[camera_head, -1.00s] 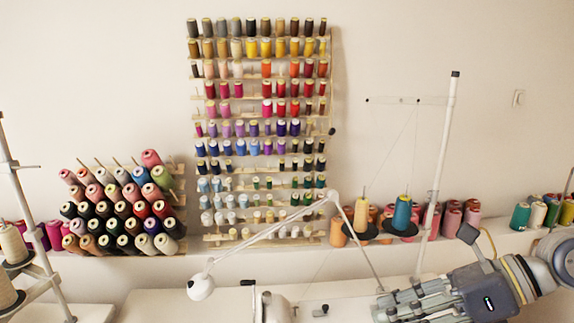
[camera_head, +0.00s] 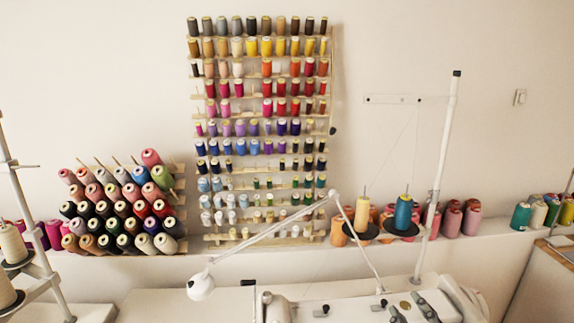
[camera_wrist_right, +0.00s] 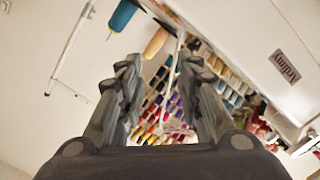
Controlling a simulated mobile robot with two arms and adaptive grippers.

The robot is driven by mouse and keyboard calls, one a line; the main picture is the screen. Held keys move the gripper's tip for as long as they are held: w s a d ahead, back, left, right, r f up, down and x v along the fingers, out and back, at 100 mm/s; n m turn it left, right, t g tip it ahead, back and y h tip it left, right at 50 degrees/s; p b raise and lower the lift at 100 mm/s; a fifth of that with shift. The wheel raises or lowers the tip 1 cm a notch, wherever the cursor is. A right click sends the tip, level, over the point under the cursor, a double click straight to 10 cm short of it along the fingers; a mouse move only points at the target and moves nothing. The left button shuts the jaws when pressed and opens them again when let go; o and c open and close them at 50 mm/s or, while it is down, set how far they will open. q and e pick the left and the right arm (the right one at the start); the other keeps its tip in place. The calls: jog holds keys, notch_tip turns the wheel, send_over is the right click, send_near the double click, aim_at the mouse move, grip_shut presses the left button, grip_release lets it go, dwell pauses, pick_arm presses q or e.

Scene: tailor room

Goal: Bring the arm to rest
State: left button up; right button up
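My right gripper (camera_head: 412,306) shows only by its grey fingers at the bottom edge of the head view, in front of the white sewing machine (camera_head: 345,308). In the right wrist view its two fingers (camera_wrist_right: 159,66) stand apart with nothing between them, so it is open and empty. Through the gap I see the coloured spools on the wall rack. The rest of my right arm is outside the head view. My left gripper is in neither view.
A wall rack of thread spools (camera_head: 260,148) stands behind. A blue cone (camera_head: 403,212) and a yellow cone (camera_head: 362,214) sit on the machine's thread stand, whose white pole (camera_head: 440,170) rises near my right gripper. A white lamp (camera_head: 201,287) is left of it.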

jog(key=s+f+m+g+h, duration=0.1)
jog(key=s+f+m+g, duration=0.1)
jog(key=s+f+g, duration=0.45)
jog(key=s+f+m+g, duration=0.1)
jog(key=s+f+m, duration=0.25)
jog(key=f, duration=0.55)
jog(key=s+a+f+g+y, duration=0.1)
jog(key=s+a+f+g, duration=0.2)
jog(key=s, duration=0.4)
jog(key=s+f+g, duration=0.3)
jog(key=s+f, duration=0.2)
jog(key=s, duration=0.2)
notch_tip(320, 180, down, 27)
jog(key=s+g, duration=0.2)
jog(key=s+d+f, duration=0.2)
jog(key=s+f, duration=1.3)
jog(key=s, duration=0.1)
jog(key=shift+s+d+g, duration=0.3)
jog(key=shift+s+g, duration=0.05)
jog(key=shift+s, duration=0.05)
jog(key=shift+f+m, duration=0.1)
jog(key=shift+m, duration=0.15)
